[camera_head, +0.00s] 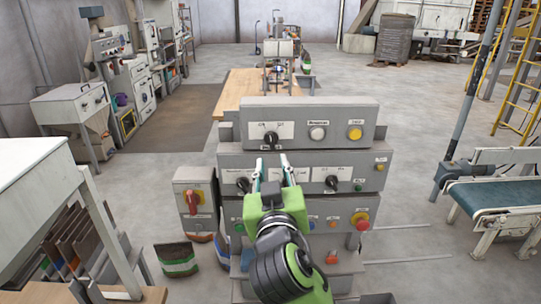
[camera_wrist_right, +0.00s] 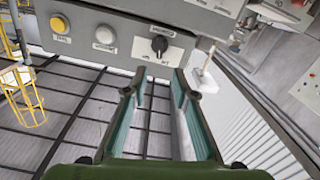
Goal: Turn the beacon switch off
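A black rotary switch (camera_head: 270,138) sits on a pale label plate at the left of the top grey control box; its small print is hard to read. It also shows in the wrist view (camera_wrist_right: 160,45), just beyond the fingertips. Which way its pointer is set is not clear. My right gripper (camera_head: 271,160) is green, open and empty. Its two fingers point at the top box, just below and in front of the switch, one to each side. In the wrist view my right gripper (camera_wrist_right: 158,80) shows a gap between the fingers and the switch. My left gripper is not in view.
On the same box are a white button (camera_head: 317,132) and a yellow button (camera_head: 355,132). The lower panel has two more black knobs, one at the right (camera_head: 331,182). A red-yellow emergency button (camera_head: 361,220) and a red-handled switch box (camera_head: 196,198) are near.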

